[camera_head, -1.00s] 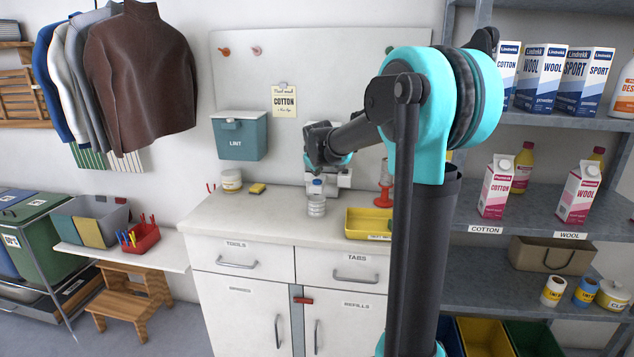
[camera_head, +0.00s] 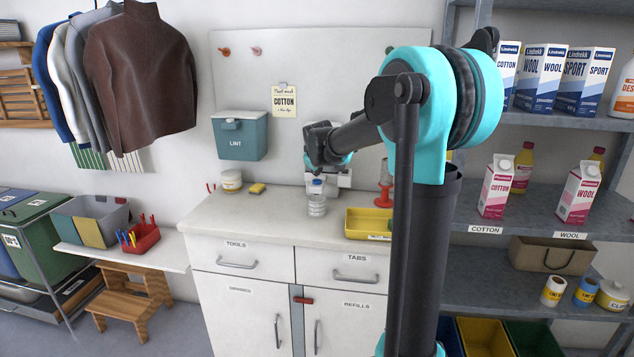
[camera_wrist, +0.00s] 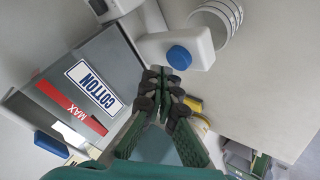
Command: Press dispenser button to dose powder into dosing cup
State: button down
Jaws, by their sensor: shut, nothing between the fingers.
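The dispenser stands at the back of the counter; its white body (camera_head: 342,179) shows below my arm. In the wrist view its grey container (camera_wrist: 75,80) bears a COTTON label and a red MAX mark. The round blue button (camera_wrist: 179,57) sits on the white spout housing and also shows in the head view (camera_head: 317,181). The dosing cup (camera_wrist: 222,15) is beside the housing; in the head view it stands upright on the counter (camera_head: 317,206). My gripper (camera_wrist: 164,74) is shut and empty, its tips right beside the button. I cannot tell whether they touch it. The cup's contents are not visible.
A yellow tray (camera_head: 368,216) and a red stand (camera_head: 384,194) are right of the cup. A white tub (camera_head: 231,181) and a yellow sponge (camera_head: 257,188) lie to the left. The teal LINT box (camera_head: 239,138) hangs above. The counter's front left is clear.

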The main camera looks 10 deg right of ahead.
aim_at(317, 181)
jog(key=shift+f, duration=0.4)
jog(key=shift+f, duration=0.55)
dwell(0.9)
jog(key=shift+r, duration=0.95)
jog(key=shift+r, duration=2.55)
